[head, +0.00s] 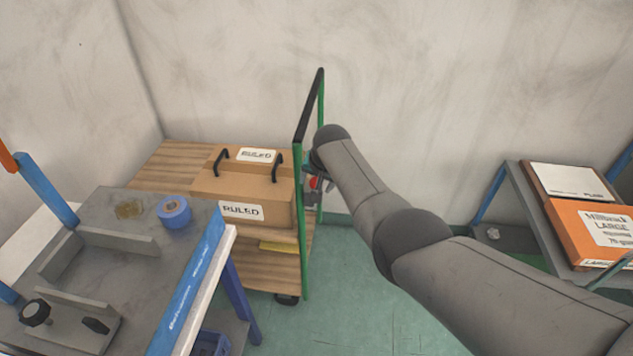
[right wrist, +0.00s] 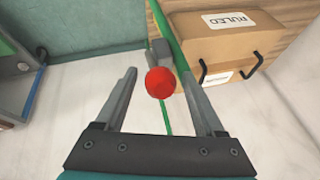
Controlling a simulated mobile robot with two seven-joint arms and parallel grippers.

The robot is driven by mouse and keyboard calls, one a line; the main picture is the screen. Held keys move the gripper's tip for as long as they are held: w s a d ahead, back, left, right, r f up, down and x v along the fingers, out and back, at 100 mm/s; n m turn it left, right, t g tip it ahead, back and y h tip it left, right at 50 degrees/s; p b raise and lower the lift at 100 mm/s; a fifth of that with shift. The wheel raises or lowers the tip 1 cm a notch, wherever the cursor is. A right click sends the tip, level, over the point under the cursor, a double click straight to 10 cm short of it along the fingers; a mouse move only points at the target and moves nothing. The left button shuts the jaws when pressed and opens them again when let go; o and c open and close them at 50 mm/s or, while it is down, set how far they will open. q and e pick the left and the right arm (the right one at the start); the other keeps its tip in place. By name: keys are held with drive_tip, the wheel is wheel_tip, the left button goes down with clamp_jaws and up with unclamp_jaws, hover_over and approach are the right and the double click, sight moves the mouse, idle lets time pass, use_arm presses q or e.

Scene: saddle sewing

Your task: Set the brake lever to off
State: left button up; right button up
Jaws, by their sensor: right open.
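The brake lever shows as a round red knob (right wrist: 160,83) on a grey mount (right wrist: 161,50) beside the green cart frame (right wrist: 163,22) in the right wrist view. In the head view the red knob (head: 315,183) shows low on the cart's handle end, partly hidden by my right arm. My right gripper (right wrist: 159,74) is open, with one finger on each side of the knob in the picture. I cannot tell how deep the knob sits between the fingers or whether they touch it. My left gripper is in neither view.
The cart (head: 168,157) has wooden decks, a green frame with a black handle (head: 309,105), and a carton marked RULED (head: 240,190). A grey worktable (head: 120,262) with blue tape (head: 174,211) stands left. A shelf with boxes (head: 590,225) stands right. Green floor (head: 340,290) is clear between.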

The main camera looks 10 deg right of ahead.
drive_tip(key=shift+p+v, duration=0.75)
drive_tip(key=shift+v, duration=0.05)
drive_tip(key=p+v, duration=0.5)
drive_tip(key=v, duration=0.8)
drive_tip(key=shift+s+r, duration=0.2)
drive_tip(key=shift+r, duration=0.05)
drive_tip(key=shift+d+f, duration=0.1)
